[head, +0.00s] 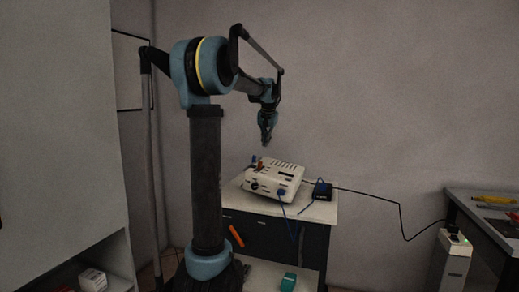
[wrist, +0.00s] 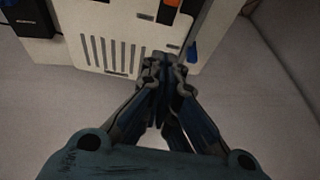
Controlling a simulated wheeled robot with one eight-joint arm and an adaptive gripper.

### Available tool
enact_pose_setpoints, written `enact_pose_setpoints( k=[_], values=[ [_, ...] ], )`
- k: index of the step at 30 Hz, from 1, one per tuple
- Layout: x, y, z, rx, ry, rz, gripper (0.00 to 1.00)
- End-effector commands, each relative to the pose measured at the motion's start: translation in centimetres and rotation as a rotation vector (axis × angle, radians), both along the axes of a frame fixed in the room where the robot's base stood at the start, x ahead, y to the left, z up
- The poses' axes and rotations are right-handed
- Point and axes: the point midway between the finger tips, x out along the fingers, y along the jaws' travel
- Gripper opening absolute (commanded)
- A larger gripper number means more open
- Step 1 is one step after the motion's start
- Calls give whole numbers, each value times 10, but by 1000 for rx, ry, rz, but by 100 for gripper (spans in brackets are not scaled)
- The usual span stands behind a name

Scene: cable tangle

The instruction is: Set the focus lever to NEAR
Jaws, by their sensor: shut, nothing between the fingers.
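A white device box (head: 273,180) sits on the top of a small cabinet in the head view. Small orange and dark controls (head: 257,162) stand on its upper left; I cannot tell which is the focus lever. In the wrist view, the white device (wrist: 120,45) fills the upper part, with slots, an orange part (wrist: 168,13) and a dark part beside it. Lever markings are too small to read. My gripper (head: 265,143) is shut and empty, pointing down above the device. In the wrist view its fingertips (wrist: 165,65) appear over the device's edge.
A small black box (head: 322,189) with blue cables stands right of the device on the cabinet top (head: 318,212). A black cable (head: 370,194) runs right to a white unit (head: 454,250). A bench (head: 485,215) stands far right. A white shelf unit (head: 75,262) is at left.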

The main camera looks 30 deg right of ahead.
Motion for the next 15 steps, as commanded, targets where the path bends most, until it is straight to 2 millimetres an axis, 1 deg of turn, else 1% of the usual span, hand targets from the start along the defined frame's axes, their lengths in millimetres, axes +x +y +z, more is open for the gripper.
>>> enact_pose_setpoints(
  k=[9, 15],
  values=[
    [19, -11, -48, -1, 0, -1, 0],
    [29, -16, -73, 0, -1, -1, 0]
  ],
)
